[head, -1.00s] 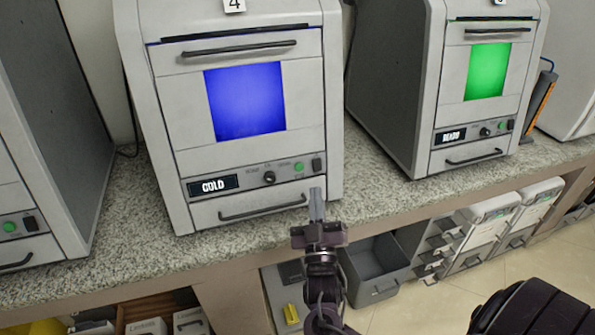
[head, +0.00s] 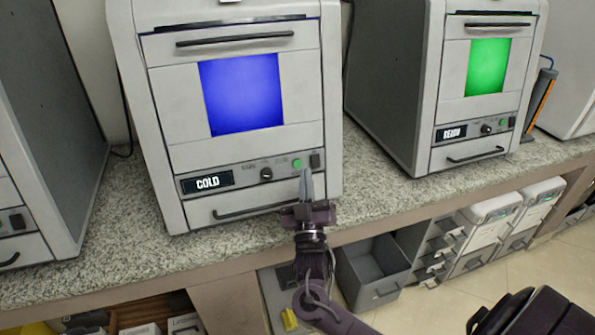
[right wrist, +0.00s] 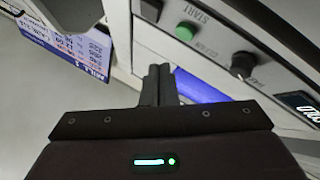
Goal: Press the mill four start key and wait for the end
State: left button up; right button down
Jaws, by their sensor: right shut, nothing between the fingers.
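Mill four (head: 230,155) stands in the middle of the head view, with a blue-lit window (head: 242,95) and a display (head: 207,182) reading COLD. Its green start key (head: 297,163) is on the front panel, right of a black knob (head: 266,174). In the right wrist view the key (right wrist: 186,31) shows beside the word START. My right gripper (head: 306,172) is shut and empty, its tips just below the key in the head view. In the wrist view the fingertips (right wrist: 158,70) appear apart from the key. My left gripper is not in view.
A black switch (head: 314,160) sits right of the key, and a handle (head: 250,208) lies below the panel. A second mill (head: 440,130) with a green window stands to the right. Grey bins (head: 372,270) are under the speckled counter (head: 370,205).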

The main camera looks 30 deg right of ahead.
aim_at(297, 163)
jog(key=shift+w+d+f+b, duration=0.15)
jog(key=shift+w+b, duration=0.1)
jog(key=shift+w, duration=0.4)
jog(key=shift+w+d+f+b, duration=0.15)
jog(key=shift+w+b, duration=0.1)
jog(key=shift+w, duration=0.4)
dwell(1.1)
jog(key=shift+w+d+f, duration=0.1)
jog(key=shift+w, duration=0.3)
